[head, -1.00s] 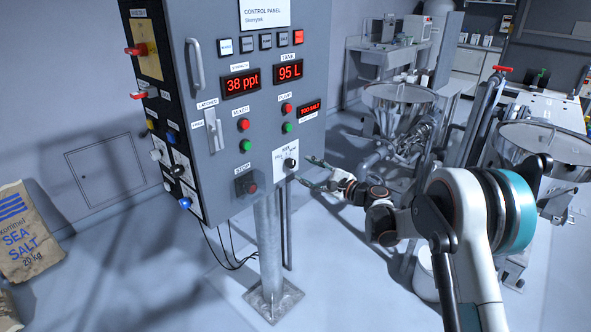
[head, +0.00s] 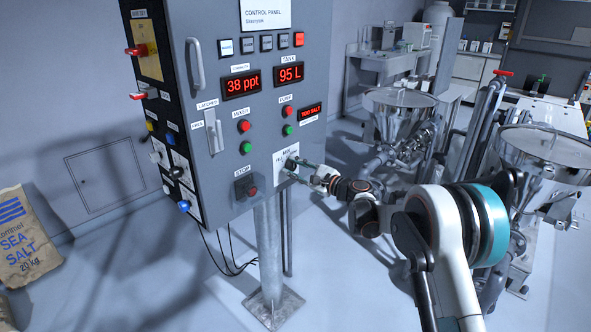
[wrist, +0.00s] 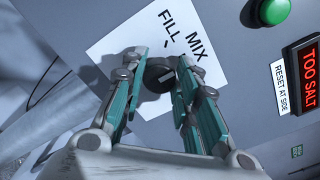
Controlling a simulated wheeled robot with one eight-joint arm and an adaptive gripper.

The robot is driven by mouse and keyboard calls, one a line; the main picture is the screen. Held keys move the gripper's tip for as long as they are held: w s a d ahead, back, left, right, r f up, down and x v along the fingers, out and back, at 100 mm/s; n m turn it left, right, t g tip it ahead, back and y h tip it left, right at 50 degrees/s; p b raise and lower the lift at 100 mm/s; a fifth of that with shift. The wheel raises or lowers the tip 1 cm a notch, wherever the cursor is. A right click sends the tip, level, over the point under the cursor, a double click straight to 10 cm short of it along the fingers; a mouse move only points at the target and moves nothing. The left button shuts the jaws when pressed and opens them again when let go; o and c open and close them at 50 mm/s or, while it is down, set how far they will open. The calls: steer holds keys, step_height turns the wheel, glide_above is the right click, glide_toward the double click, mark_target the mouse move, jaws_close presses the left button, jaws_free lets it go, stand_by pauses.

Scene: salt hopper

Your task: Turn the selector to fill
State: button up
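The selector (head: 291,164) is a small black knob on a white plate (head: 280,172) low on the control panel's front. In the wrist view the knob (wrist: 158,76) shows between my fingers, with the words FILL and MIX printed on the plate (wrist: 112,52) beyond it. Which word the knob points to cannot be told clearly. My gripper (head: 297,170) is at the plate, with its fingers pointing to the panel. In the wrist view my gripper (wrist: 160,62) is open, one finger on each side of the knob. I see no clear contact; the fingers partly hide the knob.
The STOP button (head: 246,187) sits left of the plate, and green (head: 288,130) and red (head: 288,111) buttons sit above it. A lit TOO SALT display (head: 311,110) is above right. A steel hopper (head: 399,104) stands behind to the right. A post (head: 268,245) carries the panel.

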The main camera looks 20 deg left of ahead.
steer(key=shift+n, duration=0.3)
steer(key=n+p, duration=0.1)
steer(key=n, duration=0.2)
steer(key=shift+n, duration=0.3)
steer(key=shift+s+n+h+p, duration=0.1)
steer(key=shift+n+h+p, duration=0.2)
steer(key=shift+n, duration=1.9)
steer(key=o, duration=1.1)
steer(key=v, duration=1.2)
steer(key=shift+f, duration=0.15)
